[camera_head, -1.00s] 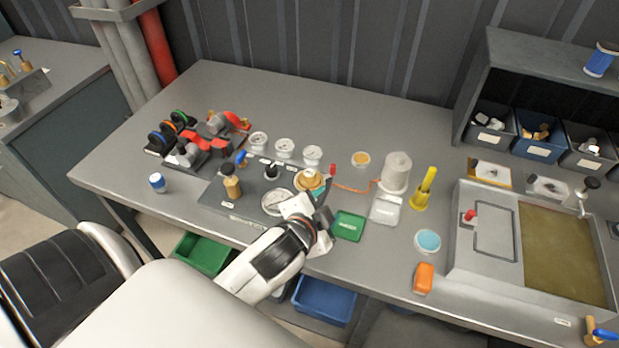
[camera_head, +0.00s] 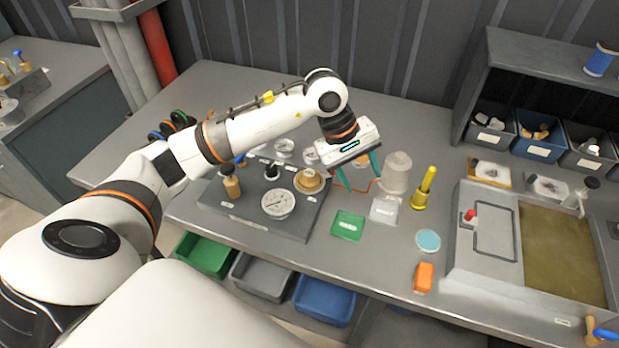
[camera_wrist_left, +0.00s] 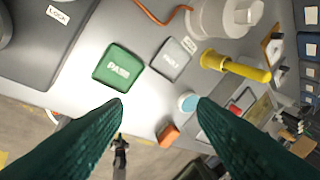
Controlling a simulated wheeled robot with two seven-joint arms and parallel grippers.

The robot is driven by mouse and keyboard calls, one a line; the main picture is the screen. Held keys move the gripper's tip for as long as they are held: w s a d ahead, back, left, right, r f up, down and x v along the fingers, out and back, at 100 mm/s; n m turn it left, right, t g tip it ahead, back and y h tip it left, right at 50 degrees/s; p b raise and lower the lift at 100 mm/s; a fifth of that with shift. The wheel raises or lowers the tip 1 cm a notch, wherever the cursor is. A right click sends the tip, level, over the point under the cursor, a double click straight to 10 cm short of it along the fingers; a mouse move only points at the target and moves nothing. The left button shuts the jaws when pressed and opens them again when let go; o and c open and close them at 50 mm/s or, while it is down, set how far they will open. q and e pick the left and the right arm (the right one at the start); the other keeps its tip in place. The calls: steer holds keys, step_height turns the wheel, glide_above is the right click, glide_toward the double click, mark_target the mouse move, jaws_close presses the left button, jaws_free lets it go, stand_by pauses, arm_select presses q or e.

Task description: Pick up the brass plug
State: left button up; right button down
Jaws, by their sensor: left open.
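A round, stepped brass piece (camera_head: 310,180), which looks like the brass plug, sits on the dark base plate (camera_head: 290,226) beside a white gauge (camera_head: 278,204). My left gripper (camera_head: 360,184) is open and empty, pointing down above the bench to the right of the brass piece. Its two teal fingers stand apart, and they also show spread in the left wrist view (camera_wrist_left: 160,110). No brass piece shows between them there. The area behind the gripper is hidden. My right gripper is not in view.
A green pad (camera_head: 348,225) and a pale pad (camera_head: 384,209) lie in front of the gripper. An upright brass-coloured fitting (camera_head: 231,183) stands on the plate's left.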

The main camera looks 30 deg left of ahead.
arm_select(q)
steer(key=a+r+y, duration=0.2)
steer(key=a+y, duration=0.3)
steer(key=a, duration=0.6)
steer(key=p, duration=0.2)
glide_above(309, 173)
steer(key=d, duration=0.1)
steer(key=shift+m+g+y, duration=0.3)
steer(key=f, duration=0.3)
steer(key=s+f, duration=0.1)
steer(key=f, duration=0.1)
steer(key=shift+f, duration=0.2)
steer(key=shift+w+f, duration=0.1)
steer(key=shift+f, duration=0.25)
steer(key=shift+a+f+p, duration=0.1)
steer(key=shift+f+p, duration=0.45)
steer(key=shift+p, duration=0.15)
steer(key=f, duration=0.1)
steer(key=f+p, duration=0.1)
steer(key=f, duration=0.1)
steer(key=shift+w+a+f+p, duration=0.3)
steer(key=shift+w+p, duration=0.05)
steer(key=shift+f, duration=0.35)
steer(key=shift+c, duration=0.4)
